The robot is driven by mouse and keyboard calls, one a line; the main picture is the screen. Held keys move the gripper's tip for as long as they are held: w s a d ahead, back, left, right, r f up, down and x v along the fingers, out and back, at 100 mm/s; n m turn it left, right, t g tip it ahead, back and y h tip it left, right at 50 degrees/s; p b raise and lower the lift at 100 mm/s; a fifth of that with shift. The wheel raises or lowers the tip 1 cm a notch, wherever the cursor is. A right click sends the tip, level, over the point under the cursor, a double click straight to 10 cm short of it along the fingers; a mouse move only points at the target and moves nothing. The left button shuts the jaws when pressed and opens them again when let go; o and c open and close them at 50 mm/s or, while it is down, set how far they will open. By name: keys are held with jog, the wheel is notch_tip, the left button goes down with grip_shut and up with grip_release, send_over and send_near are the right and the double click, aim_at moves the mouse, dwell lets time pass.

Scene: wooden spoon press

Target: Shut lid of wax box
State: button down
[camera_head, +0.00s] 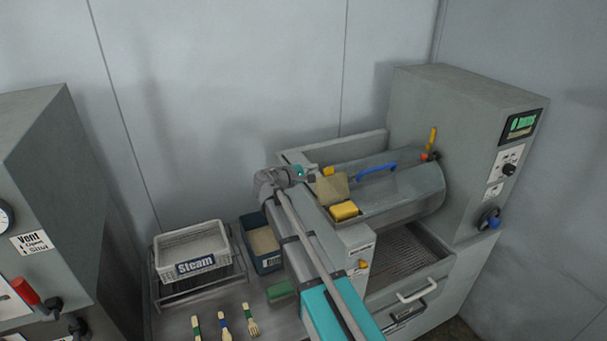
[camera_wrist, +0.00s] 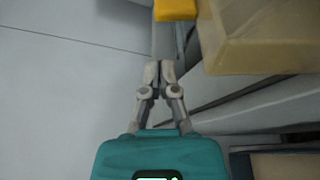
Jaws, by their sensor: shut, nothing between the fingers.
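The wax box (camera_head: 355,217) stands open on the front part of the press, with a yellow wax block (camera_head: 344,211) in it. Its tan lid (camera_head: 332,187) is raised at the back of the box. In the wrist view a large tan panel, which looks like the lid (camera_wrist: 255,45), fills the upper right. My gripper (camera_head: 314,173) is at the lid's left upper side; the exact gap is unclear. In the wrist view my gripper (camera_wrist: 160,66) is shut and empty, left of the panel and apart from it in the picture.
A clear drum cover with a blue handle (camera_head: 377,171) is right of the box. A Steam basket (camera_head: 193,247), a dark bin (camera_head: 251,232) and several brushes (camera_head: 225,329) are left.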

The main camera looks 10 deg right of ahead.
aim_at(332, 185)
jog(key=shift+x, duration=0.9)
jog(key=s, duration=0.1)
jog(key=s+r+p, duration=0.1)
jog(key=s+d, duration=0.1)
jog(key=shift+s+d+r+p, duration=0.1)
jog(key=shift+s+r+p, duration=0.1)
jog(key=shift+r+p, duration=0.15)
jog(key=shift+d, duration=0.1)
jog(key=shift+s+d+r, duration=0.1)
jog(key=shift+d, duration=0.05)
